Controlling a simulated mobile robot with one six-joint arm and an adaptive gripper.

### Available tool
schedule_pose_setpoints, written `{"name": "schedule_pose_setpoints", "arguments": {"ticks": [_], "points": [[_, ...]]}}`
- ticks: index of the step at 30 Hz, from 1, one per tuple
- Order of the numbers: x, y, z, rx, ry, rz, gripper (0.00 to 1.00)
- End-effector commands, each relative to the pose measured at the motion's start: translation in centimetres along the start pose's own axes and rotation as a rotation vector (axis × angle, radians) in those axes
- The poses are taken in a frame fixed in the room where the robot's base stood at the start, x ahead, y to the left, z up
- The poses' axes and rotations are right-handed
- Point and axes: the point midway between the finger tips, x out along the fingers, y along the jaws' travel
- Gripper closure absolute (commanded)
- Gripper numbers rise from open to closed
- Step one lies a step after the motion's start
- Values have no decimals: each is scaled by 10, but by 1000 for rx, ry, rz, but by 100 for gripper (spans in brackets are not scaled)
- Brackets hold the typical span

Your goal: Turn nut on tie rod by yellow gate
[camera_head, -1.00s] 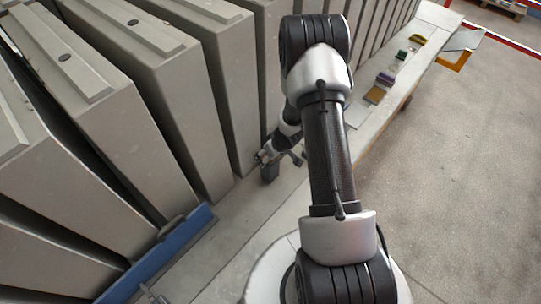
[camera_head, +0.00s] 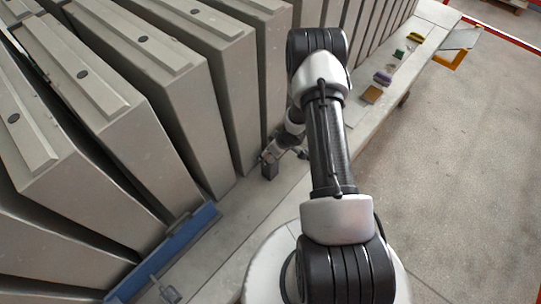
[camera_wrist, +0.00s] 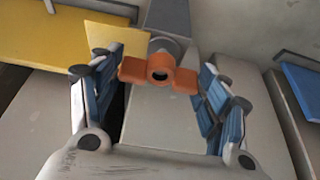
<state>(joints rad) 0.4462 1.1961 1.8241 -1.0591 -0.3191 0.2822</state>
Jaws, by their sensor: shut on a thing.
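An orange wing nut (camera_wrist: 184,80) with a dark round centre shows in the middle of the wrist view, in front of a grey block (camera_wrist: 170,18). My gripper (camera_wrist: 160,72) has its blue-padded fingers on both sides of the nut, shut on its two wings. The tie rod is mostly hidden behind the nut. The yellow gate (camera_wrist: 50,38) is at the upper left of the wrist view. In the head view my gripper (camera_head: 272,160) is low beside the grey panels, small and partly hidden by my arm.
Tall grey panels (camera_head: 115,165) stand in a row along the left. A blue gate (camera_head: 165,255) lies at their foot; a blue part (camera_wrist: 302,88) shows at right in the wrist view. Small coloured items (camera_head: 383,77) lie on the ledge (camera_head: 412,75).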

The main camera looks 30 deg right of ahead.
Motion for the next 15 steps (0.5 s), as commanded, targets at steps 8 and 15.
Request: {"name": "schedule_pose_setpoints", "arguments": {"ticks": [8,15], "points": [[-15,0,-6,0,0,0,58],[-27,0,-11,0,0,0,58]]}}
